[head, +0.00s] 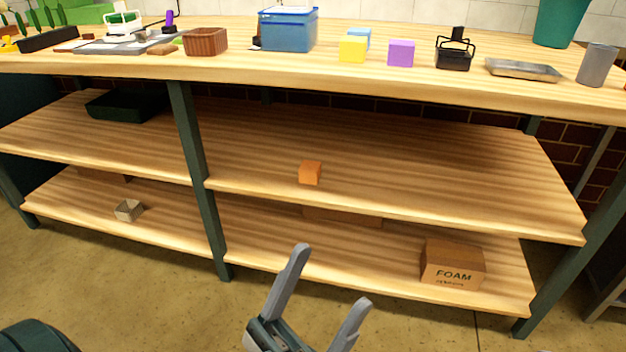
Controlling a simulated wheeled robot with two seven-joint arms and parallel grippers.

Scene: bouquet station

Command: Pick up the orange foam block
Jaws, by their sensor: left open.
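The orange foam block (310,173) is a small cube on the middle shelf (400,165), close to its front edge and just right of the dark green post. My left gripper (328,278) is at the bottom centre of the head view, in front of the shelves. Its two grey fingers are spread apart with nothing between them. It shows lower in the picture than the block and apart from it. My right gripper is not in view.
The bench top (290,75) above carries yellow (353,49), purple (401,53) and blue blocks, a basket (206,41) and a blue box (289,30). A green post (200,180) stands left of the block. A FOAM carton (452,264) sits on the lower shelf. The middle shelf around the block is clear.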

